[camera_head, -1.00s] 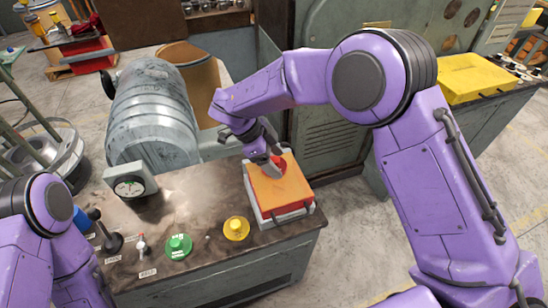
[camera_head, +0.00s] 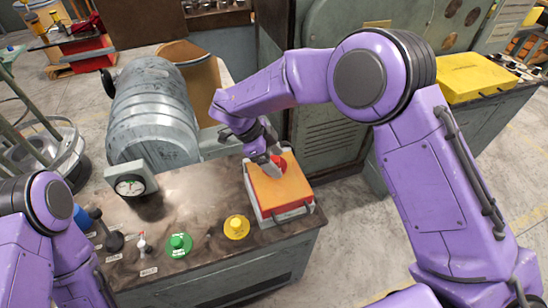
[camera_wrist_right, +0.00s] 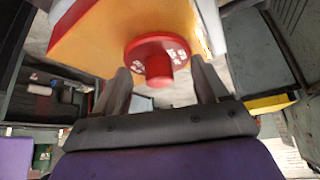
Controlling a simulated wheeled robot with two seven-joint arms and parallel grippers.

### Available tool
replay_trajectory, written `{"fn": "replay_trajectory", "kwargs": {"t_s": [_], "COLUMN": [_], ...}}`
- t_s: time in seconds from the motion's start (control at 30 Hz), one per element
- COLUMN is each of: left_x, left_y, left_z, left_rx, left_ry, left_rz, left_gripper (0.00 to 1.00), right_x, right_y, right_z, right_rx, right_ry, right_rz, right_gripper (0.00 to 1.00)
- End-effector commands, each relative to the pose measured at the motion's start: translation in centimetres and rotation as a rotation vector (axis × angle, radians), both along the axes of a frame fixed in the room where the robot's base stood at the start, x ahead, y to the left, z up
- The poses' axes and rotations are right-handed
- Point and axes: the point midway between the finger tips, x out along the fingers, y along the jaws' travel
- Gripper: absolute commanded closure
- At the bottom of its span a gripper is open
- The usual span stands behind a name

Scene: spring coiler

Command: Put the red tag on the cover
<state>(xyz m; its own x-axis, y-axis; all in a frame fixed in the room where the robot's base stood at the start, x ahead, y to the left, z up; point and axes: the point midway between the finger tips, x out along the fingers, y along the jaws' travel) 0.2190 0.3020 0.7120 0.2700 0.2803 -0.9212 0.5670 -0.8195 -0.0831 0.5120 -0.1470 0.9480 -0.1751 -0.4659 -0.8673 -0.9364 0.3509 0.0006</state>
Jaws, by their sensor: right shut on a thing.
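The red tag (camera_head: 284,160) is a round disc with a knob and small white lettering. In the right wrist view the tag (camera_wrist_right: 158,58) lies against the orange face of the cover (camera_wrist_right: 100,35), with its knob between my fingers. My right gripper (camera_head: 273,170) is shut on the tag at the back part of the cover. The cover (camera_head: 281,188) is an orange lid with a red front edge and a dark handle, on a pale box at the bench's right end. The fingers partly hide the tag in the head view. My left gripper is out of view.
The bench top (camera_head: 190,205) carries a yellow button (camera_head: 237,228), a green button (camera_head: 179,245), small levers and a dial gauge (camera_head: 131,186). A grey ribbed drum (camera_head: 152,115) stands behind.

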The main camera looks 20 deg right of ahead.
Motion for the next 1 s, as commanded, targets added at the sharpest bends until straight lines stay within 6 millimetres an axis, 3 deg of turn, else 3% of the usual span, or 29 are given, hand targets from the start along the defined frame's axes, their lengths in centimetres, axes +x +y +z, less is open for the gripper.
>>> {"fn": "replay_trajectory", "kwargs": {"t_s": [0.73, 0.77, 0.83, 1.0], "left_x": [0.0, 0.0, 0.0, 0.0], "left_y": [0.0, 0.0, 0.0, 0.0], "left_z": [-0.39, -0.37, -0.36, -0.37], "left_rx": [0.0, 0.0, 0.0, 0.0], "left_ry": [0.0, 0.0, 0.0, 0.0], "left_rz": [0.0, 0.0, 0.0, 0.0], "left_gripper": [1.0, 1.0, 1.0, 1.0], "right_x": [0.01, 0.02, 0.02, 0.01], "right_y": [0.0, 0.0, 0.0, 0.0], "right_z": [-0.94, -0.91, -0.89, -0.9], "right_rx": [0.0, 0.0, 0.0, 0.0], "right_ry": [0.0, 0.0, 0.0, 0.0], "right_rz": [0.001, 0.001, 0.0, 0.0], "right_gripper": [0.57, 0.2, 0.0, 0.0]}}
